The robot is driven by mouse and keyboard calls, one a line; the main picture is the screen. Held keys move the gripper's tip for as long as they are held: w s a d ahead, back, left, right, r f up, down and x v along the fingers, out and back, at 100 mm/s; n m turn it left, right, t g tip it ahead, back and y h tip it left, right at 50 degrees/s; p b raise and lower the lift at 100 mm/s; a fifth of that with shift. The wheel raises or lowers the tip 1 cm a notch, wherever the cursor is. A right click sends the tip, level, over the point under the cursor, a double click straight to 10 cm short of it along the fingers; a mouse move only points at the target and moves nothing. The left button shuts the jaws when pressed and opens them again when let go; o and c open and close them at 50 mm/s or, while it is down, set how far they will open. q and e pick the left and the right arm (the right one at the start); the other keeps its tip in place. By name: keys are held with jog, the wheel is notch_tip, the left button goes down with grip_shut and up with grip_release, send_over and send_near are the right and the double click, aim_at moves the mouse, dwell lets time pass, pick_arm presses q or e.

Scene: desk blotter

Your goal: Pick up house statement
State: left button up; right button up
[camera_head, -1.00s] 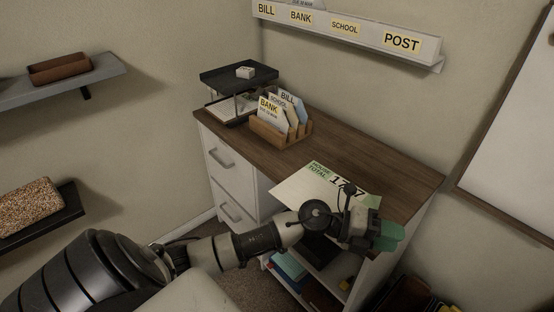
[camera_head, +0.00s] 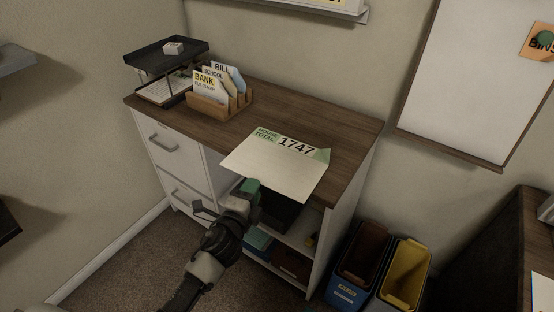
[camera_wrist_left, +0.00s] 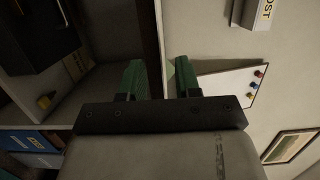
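The house statement (camera_head: 276,170) is a pale sheet with a green header reading "HOUSE TOTAL 1747". It lies flat on the desk top, and its near edge appears to overhang the desk's front edge. My left gripper (camera_head: 251,188), with green fingertips, is at the sheet's near edge, in front of the desk. In the left wrist view my left gripper (camera_wrist_left: 161,78) is open, with a gap between its fingers. The desk's edge lies beyond that gap. I cannot tell whether a finger touches the sheet. My right gripper is not in view.
The wooden desk (camera_head: 345,140) also holds a letter rack (camera_head: 222,103) with several envelopes and a black tiered tray (camera_head: 165,52) at the left. Open shelves lie below the sheet. Blue (camera_head: 350,290) and yellow (camera_head: 405,270) bins stand right of the desk.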

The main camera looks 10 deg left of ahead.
aim_at(259, 177)
pick_arm(q)
jog(key=w, duration=0.4)
jog(key=shift+w+d, duration=0.3)
jog(key=shift+w, duration=0.1)
grip_shut()
